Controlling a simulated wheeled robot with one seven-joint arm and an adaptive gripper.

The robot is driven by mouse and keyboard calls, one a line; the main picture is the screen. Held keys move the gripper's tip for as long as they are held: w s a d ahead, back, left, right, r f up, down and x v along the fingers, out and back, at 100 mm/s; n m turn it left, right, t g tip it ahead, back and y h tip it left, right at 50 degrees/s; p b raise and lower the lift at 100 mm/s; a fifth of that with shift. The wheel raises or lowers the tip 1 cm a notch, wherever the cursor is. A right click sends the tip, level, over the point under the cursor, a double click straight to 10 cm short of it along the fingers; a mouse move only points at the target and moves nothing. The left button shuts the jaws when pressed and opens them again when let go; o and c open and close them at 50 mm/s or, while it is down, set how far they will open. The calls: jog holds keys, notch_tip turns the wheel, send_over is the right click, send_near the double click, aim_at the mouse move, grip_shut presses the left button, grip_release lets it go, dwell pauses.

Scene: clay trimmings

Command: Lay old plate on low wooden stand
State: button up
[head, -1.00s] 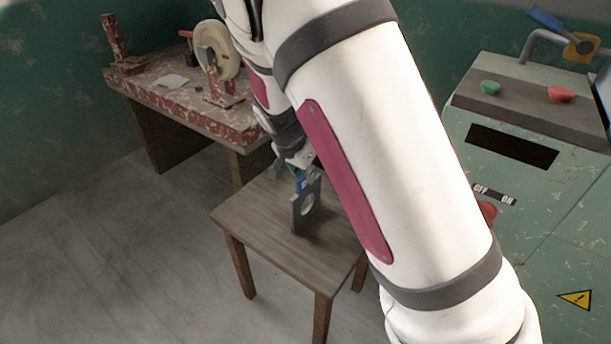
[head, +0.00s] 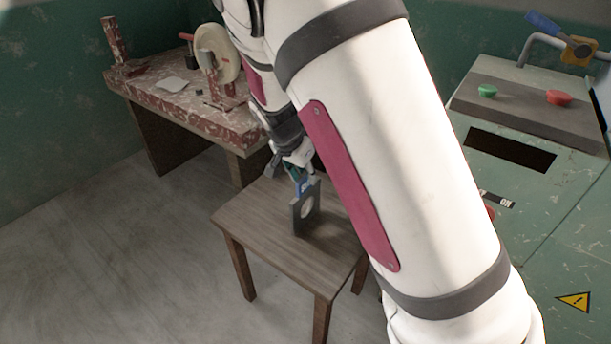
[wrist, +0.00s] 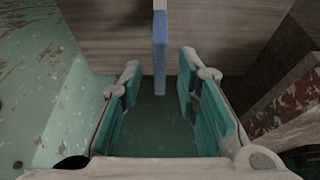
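The old plate (head: 301,229) is a grey, squarish plate with a round hole. It stands on edge on the low wooden stand (head: 258,222), a small brown table. A blue strip at its top shows in the head view and, seen from above, in the wrist view (wrist: 160,50). My gripper (head: 296,176) is just above the plate's top edge. In the wrist view its teal-padded fingers (wrist: 161,72) are spread, with the blue strip between and beyond them, a gap showing on each side. My arm hides part of the stand's right side.
A worn red-and-white workbench (head: 187,116) with a pale wheel (head: 229,55) stands behind left. A green machine cabinet (head: 520,230) with green and red buttons stands at right. Open floor (head: 120,270) lies left of the stand.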

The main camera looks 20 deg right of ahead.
jog(key=p+v, duration=0.2)
jog(key=v, duration=0.8)
jog(key=s+d+r+n+y, duration=0.1)
jog(key=s+r+n, duration=0.2)
jog(key=s, duration=0.9)
jog(key=s+d+r+n+g+y, duration=0.1)
jog(key=s+r+n, duration=0.3)
jog(key=s, duration=0.9)
jog(key=s+d+r+n+y, duration=0.1)
jog(key=s+r, duration=0.4)
jog(key=s, duration=0.8)
jog(key=d+n, duration=0.1)
jog(key=n, duration=0.1)
jog(key=shift+n+g+y, duration=0.3)
jog(key=shift+g, duration=0.1)
notch_tip(320, 180, up, 20)
jog(key=t+p, duration=0.3)
jog(key=p, duration=1.5)
jog(key=shift+f, duration=0.25)
